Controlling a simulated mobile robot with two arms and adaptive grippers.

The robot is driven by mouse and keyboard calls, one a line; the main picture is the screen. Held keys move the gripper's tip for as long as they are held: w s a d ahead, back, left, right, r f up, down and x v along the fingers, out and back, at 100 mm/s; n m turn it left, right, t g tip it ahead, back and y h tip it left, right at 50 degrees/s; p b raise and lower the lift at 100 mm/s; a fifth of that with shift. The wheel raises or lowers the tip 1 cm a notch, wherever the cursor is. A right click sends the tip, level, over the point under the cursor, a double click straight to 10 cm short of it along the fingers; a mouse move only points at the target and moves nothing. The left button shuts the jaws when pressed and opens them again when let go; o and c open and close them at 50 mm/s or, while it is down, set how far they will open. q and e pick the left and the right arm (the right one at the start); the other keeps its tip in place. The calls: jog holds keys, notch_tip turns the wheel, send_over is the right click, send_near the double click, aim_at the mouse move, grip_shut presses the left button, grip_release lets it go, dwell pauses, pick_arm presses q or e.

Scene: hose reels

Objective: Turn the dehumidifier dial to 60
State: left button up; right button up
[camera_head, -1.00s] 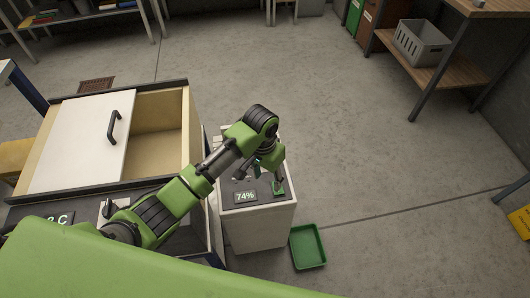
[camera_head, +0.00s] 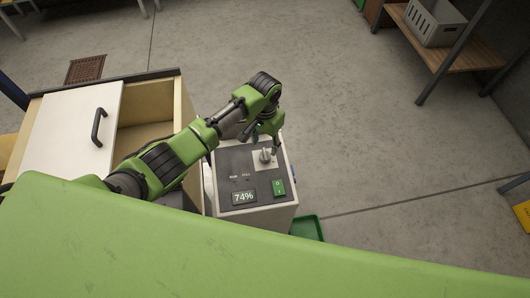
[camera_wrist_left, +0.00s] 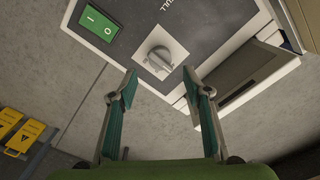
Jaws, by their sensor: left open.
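The dehumidifier (camera_head: 228,180) is a pale box with a dark top panel, standing on the floor right of the cabinet. Its display (camera_head: 243,197) reads 74%. A green switch (camera_head: 278,187) sits beside the display. The grey dial (camera_head: 265,155) is on a light square plate near the panel's far right corner. My left gripper (camera_head: 268,143) is just above and beyond the dial. In the left wrist view the dial (camera_wrist_left: 159,58) lies ahead of the open, empty fingers (camera_wrist_left: 158,88), apart from them. The dial's scale is not readable. My right gripper is not in view.
A cabinet with a white sliding lid (camera_head: 70,130) stands left of the dehumidifier. A green tray (camera_head: 308,228) lies on the floor at its right, partly hidden by my green body. A shelf with a grey crate (camera_head: 437,22) is far right. The floor (camera_head: 370,140) between is clear.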

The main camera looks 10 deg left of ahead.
aim_at(265, 154)
pick_arm(q)
notch_tip(265, 154, down, 7)
jog(key=shift+f+b, duration=0.2)
jog(key=shift+b, duration=0.3)
jog(key=shift+w+f, duration=0.1)
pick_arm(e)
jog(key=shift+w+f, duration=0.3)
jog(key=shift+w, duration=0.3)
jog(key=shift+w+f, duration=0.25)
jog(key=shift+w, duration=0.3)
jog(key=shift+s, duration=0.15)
pick_arm(q)
jog(key=shift+c, duration=1.2)
jog(key=c, duration=0.9)
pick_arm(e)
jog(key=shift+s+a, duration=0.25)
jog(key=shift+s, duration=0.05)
